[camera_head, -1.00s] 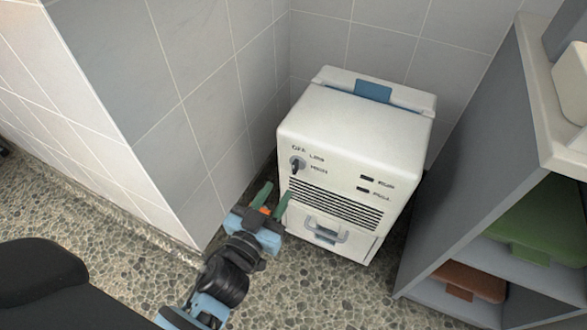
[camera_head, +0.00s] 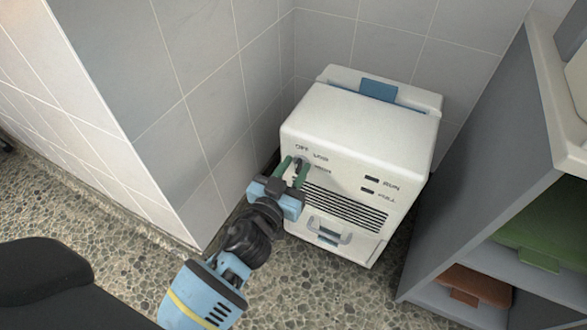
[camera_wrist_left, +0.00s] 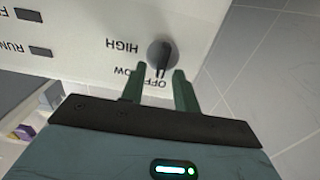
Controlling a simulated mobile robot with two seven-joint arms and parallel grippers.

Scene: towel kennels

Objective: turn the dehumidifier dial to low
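The white dehumidifier (camera_head: 352,130) stands in the tiled corner. Its round grey dial (camera_wrist_left: 161,52) has a dark pointer, with HIGH, LOW and OFF printed around it, upside down in the left wrist view. The pointer points toward OFF. In the head view the dial (camera_head: 299,162) is partly hidden by my fingers. My left gripper (camera_head: 294,168) is at the front panel, open. In the left wrist view its green fingers (camera_wrist_left: 158,77) are apart, one on each side of the pointer's end; I cannot tell whether they touch it. My right gripper is not in view.
A vent grille (camera_head: 345,205) and a drawer handle (camera_head: 329,231) are below the dial. Tiled wall (camera_head: 205,120) is close on the left. A grey shelf unit (camera_head: 480,150) with green and brown bins stands right. Pebbled floor is open in front.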

